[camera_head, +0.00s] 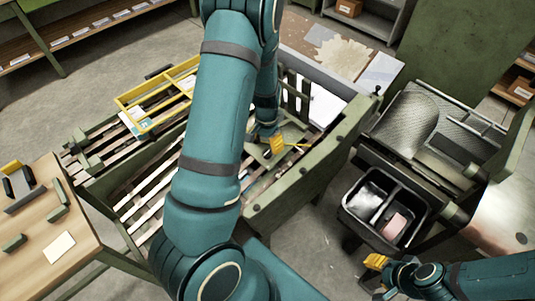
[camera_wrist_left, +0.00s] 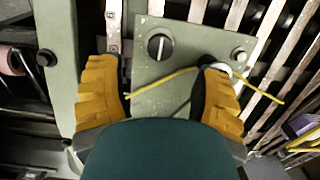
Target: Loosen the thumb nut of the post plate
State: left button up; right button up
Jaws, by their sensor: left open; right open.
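The post plate (camera_wrist_left: 180,85) is a grey-green plate in the left wrist view, lying over a slatted bed. A dark round knob with a pale bar across it (camera_wrist_left: 159,46), which looks like the thumb nut, stands on its upper left part. My left gripper (camera_wrist_left: 160,76) is open, its yellow fingers apart, with the knob ahead between them and no visible contact. The right finger partly covers another dark round part near a bolt (camera_wrist_left: 238,57). A yellow cord (camera_wrist_left: 165,80) crosses the plate. In the head view my left gripper (camera_head: 276,146) is over the slatted frame. My right gripper (camera_head: 376,262) is open and empty.
A green rail (camera_head: 315,160) borders the slatted frame. A black two-part bin (camera_head: 385,210) stands right of it, near my right gripper. A yellow tray frame (camera_head: 150,95) lies on the slats. A wooden table (camera_head: 85,255) is at left.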

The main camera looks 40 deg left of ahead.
aim_at(267, 152)
pick_arm(q)
notch_tip(267, 152, down, 6)
jog(key=shift+f+b, duration=0.15)
jog(key=shift+b, duration=0.5)
grip_shut()
